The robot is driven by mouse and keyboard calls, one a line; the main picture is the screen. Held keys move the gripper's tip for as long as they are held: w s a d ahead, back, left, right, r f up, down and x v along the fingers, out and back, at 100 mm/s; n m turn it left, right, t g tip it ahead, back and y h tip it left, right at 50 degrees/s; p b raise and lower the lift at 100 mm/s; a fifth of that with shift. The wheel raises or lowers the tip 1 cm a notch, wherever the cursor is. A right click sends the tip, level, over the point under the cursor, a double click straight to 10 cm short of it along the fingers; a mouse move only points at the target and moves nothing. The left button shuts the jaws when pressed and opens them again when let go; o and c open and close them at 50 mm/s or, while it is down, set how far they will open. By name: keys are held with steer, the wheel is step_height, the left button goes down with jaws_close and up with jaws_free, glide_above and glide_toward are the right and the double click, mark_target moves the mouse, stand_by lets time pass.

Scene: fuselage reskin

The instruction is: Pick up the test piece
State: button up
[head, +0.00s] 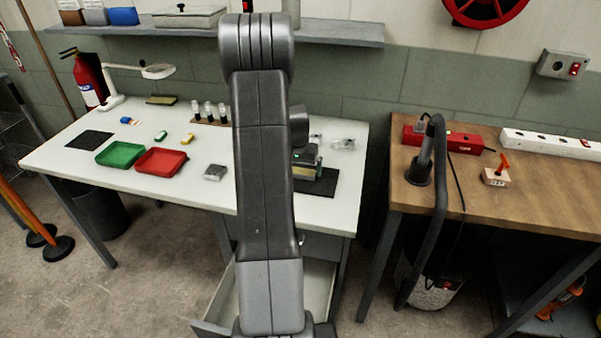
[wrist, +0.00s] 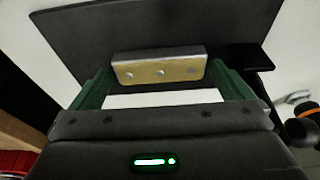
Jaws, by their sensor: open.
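The test piece looks like a small pale block (wrist: 160,71) with a yellowish front face and a row of small round marks, on a dark mat (wrist: 190,25) in the wrist view. My gripper (wrist: 160,80) is open, with one green finger at each end of the block. The fingertips are very close to its ends; I cannot tell whether they touch. In the head view my gripper (head: 308,160) is partly hidden behind my arm, over the dark mat (head: 320,187) on the white table's right side. My arm hides most of that spot.
The white table (head: 60,158) also holds a green tray (head: 120,153), a red tray (head: 161,161), a grey block (head: 215,172) and small vials (head: 209,110). A drawer (head: 215,310) stands open below.

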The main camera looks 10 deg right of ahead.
steer(key=shift+w+f, duration=0.1)
steer(key=shift+f, duration=0.3)
steer(key=c, duration=0.7)
